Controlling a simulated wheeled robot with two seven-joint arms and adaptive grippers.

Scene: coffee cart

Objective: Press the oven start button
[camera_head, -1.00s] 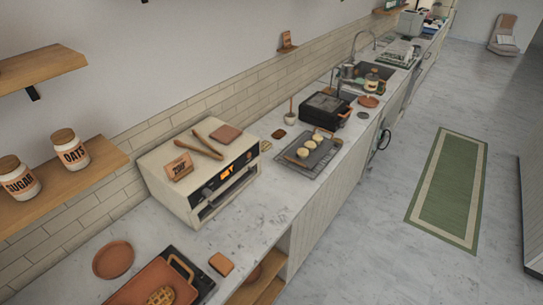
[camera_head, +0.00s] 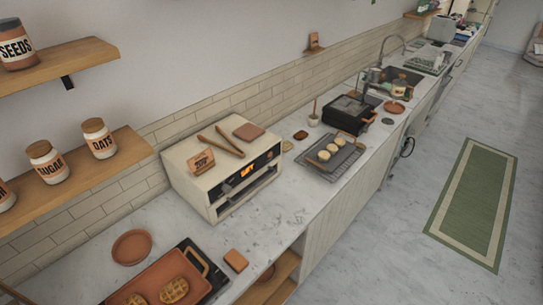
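The oven (camera_head: 218,198) is a cream countertop box on the counter, left of the middle of the head view. Its dark front panel (camera_head: 250,177) faces right and toward me, with an orange lit display (camera_head: 248,170) and small controls. The panel is too small to tell the start button apart from the other controls. Its front looks closed. A pair of wooden tongs (camera_head: 222,142), a small brown sign (camera_head: 201,161) and a reddish-brown square (camera_head: 248,131) are on its top. Neither of my grippers is in view.
In front of the oven lie a tray of waffles (camera_head: 155,280), a round terracotta plate (camera_head: 132,247) and a brown square (camera_head: 235,260). Beyond it are a rack with a baking tray (camera_head: 333,158) and a black appliance (camera_head: 349,114). Shelves with jars (camera_head: 101,138) overhang at left.

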